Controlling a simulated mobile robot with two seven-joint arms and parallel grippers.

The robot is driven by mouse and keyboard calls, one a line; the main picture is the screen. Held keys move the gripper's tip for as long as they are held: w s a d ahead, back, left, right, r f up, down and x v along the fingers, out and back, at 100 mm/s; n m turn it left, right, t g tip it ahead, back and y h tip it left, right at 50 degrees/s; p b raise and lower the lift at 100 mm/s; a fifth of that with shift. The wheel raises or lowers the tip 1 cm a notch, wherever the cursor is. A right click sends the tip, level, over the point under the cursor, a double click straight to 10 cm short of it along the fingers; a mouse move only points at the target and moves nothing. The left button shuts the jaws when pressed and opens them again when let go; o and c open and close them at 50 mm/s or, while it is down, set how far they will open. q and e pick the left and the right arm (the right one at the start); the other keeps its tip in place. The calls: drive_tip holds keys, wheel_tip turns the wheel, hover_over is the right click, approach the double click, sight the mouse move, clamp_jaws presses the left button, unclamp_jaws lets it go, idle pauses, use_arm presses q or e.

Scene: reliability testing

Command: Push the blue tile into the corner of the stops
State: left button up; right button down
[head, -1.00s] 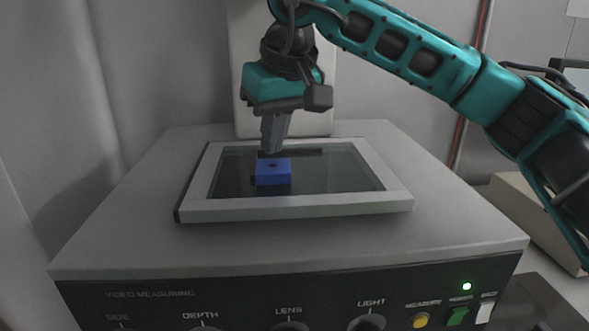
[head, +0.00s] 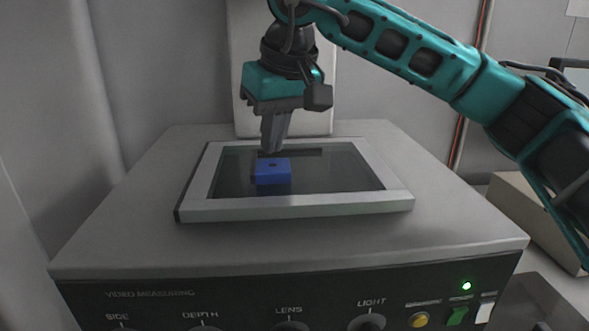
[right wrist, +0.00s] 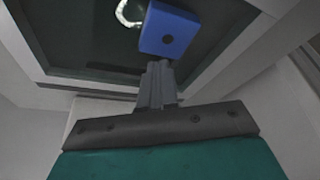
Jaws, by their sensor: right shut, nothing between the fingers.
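The blue tile (head: 273,172) is a small block with a dark hole in its top. It lies on the dark glass of the framed stage, left of the glass's middle. My right gripper (head: 271,151) is shut and empty, pointing down at the tile's far side. In the right wrist view the tile (right wrist: 168,32) is just beyond the fingertips (right wrist: 159,65); I cannot tell whether they touch. A dark strip, perhaps a stop, shows faintly behind the tile (head: 308,152). The corner of the stops cannot be made out clearly. My left gripper is not in view.
The stage's pale raised frame (head: 300,207) surrounds the glass. It sits on a grey measuring machine (head: 120,240) with knobs and a lit green lamp (head: 466,286) at the front. The glass right of the tile is clear. A pale column (head: 240,100) stands behind.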

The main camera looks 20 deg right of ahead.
sight(270, 192)
idle(0.4)
drive_tip(key=shift+s+a, duration=0.15)
drive_tip(key=shift+s, duration=0.35)
drive_tip(key=shift+s+a+b, duration=0.3)
drive_tip(key=shift+s+b, duration=0.1)
drive_tip(key=shift+s, duration=0.75)
drive_tip(key=shift+s+a+b, duration=0.35)
drive_tip(key=shift+s, duration=0.8)
drive_tip(key=shift+s+a+b, duration=0.3)
drive_tip(key=shift+s+b, duration=0.1)
drive_tip(key=shift+s, duration=0.75)
drive_tip(key=shift+f, duration=0.2)
drive_tip(key=shift+f+b, duration=0.85)
drive_tip(key=shift+f, duration=0.15)
drive_tip(key=shift+r, duration=0.2)
drive_tip(key=shift+w, duration=0.1)
